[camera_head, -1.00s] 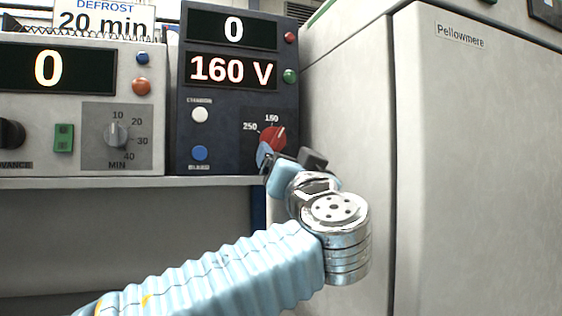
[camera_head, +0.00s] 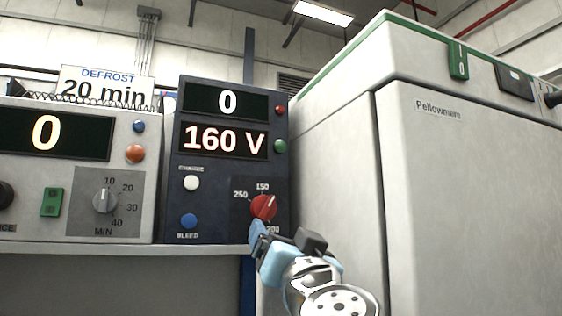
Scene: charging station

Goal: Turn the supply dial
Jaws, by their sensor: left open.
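The red supply dial (camera_head: 263,207) sits at the lower right of the dark blue supply unit (camera_head: 183,165), with marks 150, 200 and 250 around it. Its white pointer line tilts up and to the right. The unit's displays read 0 and 160 V. My left gripper (camera_head: 283,236) is just below the dial, with its jaws apart and nothing seen between them. One light blue finger overlaps the dial panel's lower edge; I cannot tell whether it touches the panel. My right gripper is not in view.
On the supply unit are a white charge button (camera_head: 190,183) and a blue bleed button (camera_head: 189,221). A grey timer unit (camera_head: 75,170) stands left on the same shelf (camera_head: 110,248). A large pale cabinet (camera_head: 470,200) labelled Pellowmere stands close on the right.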

